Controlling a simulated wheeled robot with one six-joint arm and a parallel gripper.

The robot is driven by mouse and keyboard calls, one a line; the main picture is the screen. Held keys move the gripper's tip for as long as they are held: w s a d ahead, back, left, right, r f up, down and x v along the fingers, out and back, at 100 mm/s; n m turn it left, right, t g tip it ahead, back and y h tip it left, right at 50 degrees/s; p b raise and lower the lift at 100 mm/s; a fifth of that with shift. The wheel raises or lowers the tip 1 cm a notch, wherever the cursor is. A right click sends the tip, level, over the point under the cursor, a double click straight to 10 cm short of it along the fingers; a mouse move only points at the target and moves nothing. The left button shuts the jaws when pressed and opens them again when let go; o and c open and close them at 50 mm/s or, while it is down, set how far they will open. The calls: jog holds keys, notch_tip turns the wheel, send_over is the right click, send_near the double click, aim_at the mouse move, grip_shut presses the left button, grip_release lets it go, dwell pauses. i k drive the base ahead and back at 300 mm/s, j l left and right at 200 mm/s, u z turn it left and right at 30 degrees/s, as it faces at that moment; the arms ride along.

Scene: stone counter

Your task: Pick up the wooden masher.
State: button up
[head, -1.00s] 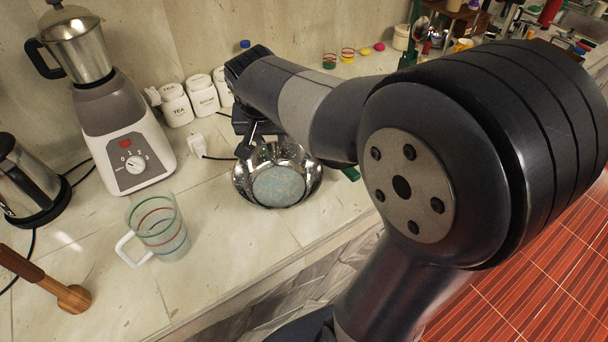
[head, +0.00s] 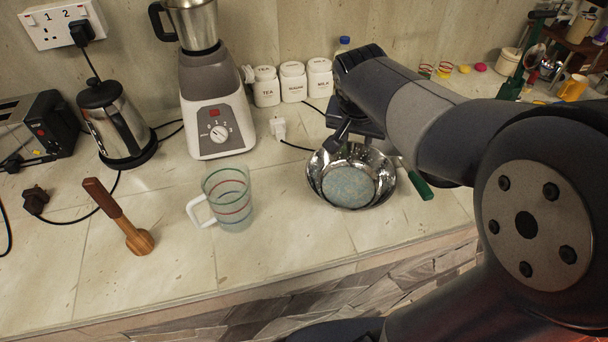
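The wooden masher (head: 124,220) lies on the stone counter at the left of the head view. Its dark handle points up and left, and its lighter round head is at the lower right. My gripper (head: 342,136) is over the metal bowl (head: 392,190), well to the right of the masher. A dark finger shows above the bowl's left rim, but I cannot tell how far apart the fingers are. A speckled pale blue round thing (head: 350,186) lies in the bowl.
A glass mug (head: 228,200) with coloured rings stands between the masher and the bowl. A blender (head: 215,110), a steel kettle (head: 120,125), a black toaster (head: 40,125) and white canisters (head: 293,82) stand behind. A black plug (head: 35,200) lies left of the masher. The counter's front left is clear.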

aim_at(139, 241)
jog(key=j+u, duration=0.5)
jog(key=j, duration=0.15)
jog(key=j+u, duration=0.5)
jog(key=j, duration=0.2)
